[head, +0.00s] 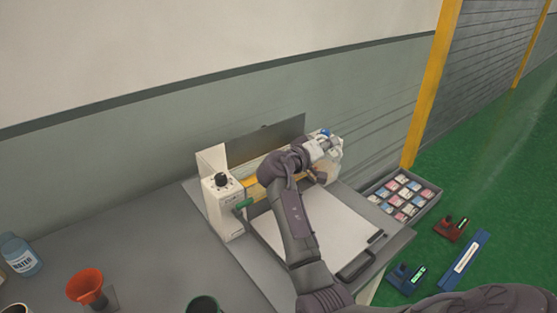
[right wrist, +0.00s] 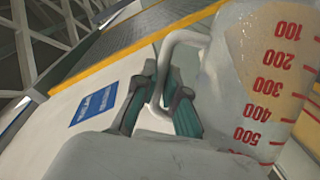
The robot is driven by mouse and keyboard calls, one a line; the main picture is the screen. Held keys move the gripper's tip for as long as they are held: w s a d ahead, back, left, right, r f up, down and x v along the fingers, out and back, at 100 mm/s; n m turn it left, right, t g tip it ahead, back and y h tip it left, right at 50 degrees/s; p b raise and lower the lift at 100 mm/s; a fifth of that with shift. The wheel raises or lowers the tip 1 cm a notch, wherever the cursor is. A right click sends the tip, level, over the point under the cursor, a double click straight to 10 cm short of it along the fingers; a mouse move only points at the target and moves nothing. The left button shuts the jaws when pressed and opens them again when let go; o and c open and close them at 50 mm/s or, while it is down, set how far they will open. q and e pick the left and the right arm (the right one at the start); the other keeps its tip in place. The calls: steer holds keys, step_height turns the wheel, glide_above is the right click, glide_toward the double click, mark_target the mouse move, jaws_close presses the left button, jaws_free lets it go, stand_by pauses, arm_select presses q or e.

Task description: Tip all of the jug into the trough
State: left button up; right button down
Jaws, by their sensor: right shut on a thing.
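The jug (right wrist: 268,85) is clear with red volume numbers, which read upside down in the right wrist view. Pale, grainy contents show inside it. My right gripper (right wrist: 160,100) is shut on the jug's handle. In the head view the right gripper (head: 324,151) and the jug (head: 334,166) are at the far right end of the bench machine, partly overlapping. A yellow-edged part (head: 262,178), possibly the trough, runs behind my right arm along the grey back panel. My left gripper is out of view.
A white control box (head: 222,205) with a black knob stands at the machine's left. A flat white plate (head: 325,230) lies in front. An orange funnel (head: 86,286) and a water bottle (head: 20,254) are at the lower left. A box of small packets (head: 405,196) is at right.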

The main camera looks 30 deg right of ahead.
mark_target(318, 138)
steer(key=shift+w+a+r+h, duration=0.15)
steer(key=shift+w+r+h, duration=0.05)
steer(key=shift+h, duration=0.1)
steer(key=shift+w+a+r+n+p, duration=0.15)
steer(key=shift+r+n+p, duration=0.2)
steer(key=shift+p, duration=0.25)
steer(key=shift+w+a+r+n+p, duration=0.1)
steer(key=shift+w+r+n+p, duration=0.15)
steer(key=shift+n+p, duration=0.15)
steer(key=shift+w+a+r+n+h+p, duration=0.3)
steer(key=shift+w+r+n+h+p, duration=0.1)
steer(key=shift+r+n+p, duration=0.2)
steer(key=shift+w+a+r+n+h+p, duration=0.25)
steer(key=shift+w+r+n+h+p, duration=0.15)
steer(key=shift+p, duration=0.3)
steer(key=shift+w+a, duration=0.15)
steer(key=shift+w+a+r+n+b, duration=0.15)
steer(key=shift+w+a+n+b, duration=0.15)
steer(key=shift+w+n+b, duration=0.1)
steer(key=shift+w+a+r+n+t+b, duration=0.35)
steer(key=shift+w+a+n+b, duration=0.15)
steer(key=shift+w, duration=0.25)
